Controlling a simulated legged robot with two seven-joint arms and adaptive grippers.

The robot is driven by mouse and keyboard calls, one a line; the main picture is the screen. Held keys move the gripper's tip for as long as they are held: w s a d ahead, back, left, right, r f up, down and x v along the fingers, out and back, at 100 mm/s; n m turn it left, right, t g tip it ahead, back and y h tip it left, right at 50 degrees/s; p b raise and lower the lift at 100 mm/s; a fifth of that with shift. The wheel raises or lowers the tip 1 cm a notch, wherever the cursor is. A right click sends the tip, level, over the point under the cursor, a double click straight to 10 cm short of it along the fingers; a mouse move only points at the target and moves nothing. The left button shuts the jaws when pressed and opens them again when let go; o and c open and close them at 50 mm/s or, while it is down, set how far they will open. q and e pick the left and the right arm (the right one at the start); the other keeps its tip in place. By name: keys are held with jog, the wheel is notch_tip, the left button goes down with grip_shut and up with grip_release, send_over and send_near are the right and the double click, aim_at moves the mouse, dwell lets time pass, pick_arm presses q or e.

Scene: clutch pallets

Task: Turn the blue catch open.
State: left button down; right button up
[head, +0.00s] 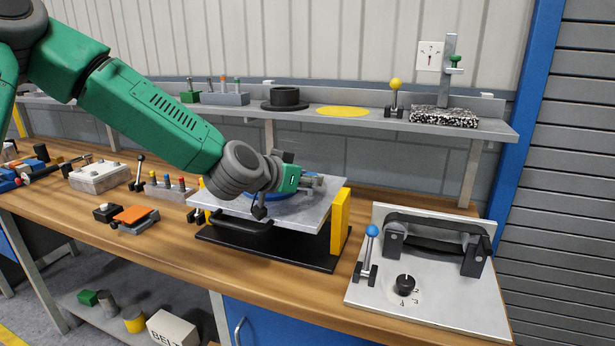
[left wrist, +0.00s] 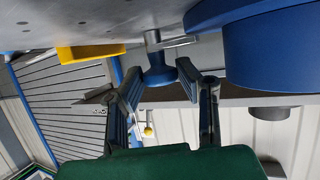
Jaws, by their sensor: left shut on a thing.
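My left gripper (head: 300,181) reaches in from the left over a grey metal plate (head: 318,212) on the bench fixture. In the left wrist view, the blue catch (left wrist: 172,70) is a flared blue knob on a grey metal stem. It sits between the two fingertips of my left gripper (left wrist: 164,86), which are shut on it. A large blue round part (left wrist: 275,50) is close beside it at the right. In the head view, part of this blue part (head: 268,200) shows on the plate, and the gripper and wrist hide much of the catch area. My right gripper is not in view.
Yellow posts (head: 340,222) stand at the plate's edge above a black base (head: 285,251). A panel (head: 440,285) with a blue-ball lever (head: 371,233), a black dial and a dark handle lies to the right. A shelf (head: 350,118) runs behind.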

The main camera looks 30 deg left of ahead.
pick_arm(q)
jog(key=n+y+p, duration=0.1)
jog(key=n+y, duration=0.1)
jog(key=y, duration=0.1)
jog(key=shift+w+d+r+p, duration=0.1)
jog(key=shift+d+r+p, duration=0.1)
jog(key=shift+r+p, duration=0.2)
jog(key=n+g+y+p, duration=0.1)
jog(key=n+y+p, duration=0.1)
jog(key=n+p, duration=0.1)
jog(key=n+g+y+p, duration=0.2)
jog(key=n+y+p, duration=0.1)
jog(key=n+g+y+p, duration=0.1)
jog(key=n+y+p, duration=0.1)
jog(key=y+p, duration=0.1)
jog(key=shift+w+d+r+n, duration=0.1)
jog(key=shift+w+d+n, duration=0.25)
jog(key=shift+d+n, duration=0.05)
jog(key=n+g+y+p, duration=0.2)
jog(key=g, duration=0.1)
jog(key=shift+w+n, duration=0.1)
jog(key=shift+n, duration=0.2)
jog(key=shift+w+f+n+g+y, duration=0.15)
jog(key=shift+n+g+y, duration=0.35)
jog(key=shift+n+g, duration=1.3)
jog(key=shift+g, duration=0.5)
jog(key=c, duration=1.2)
grip_release()
jog(key=shift+d, duration=0.1)
jog(key=shift+f, duration=0.1)
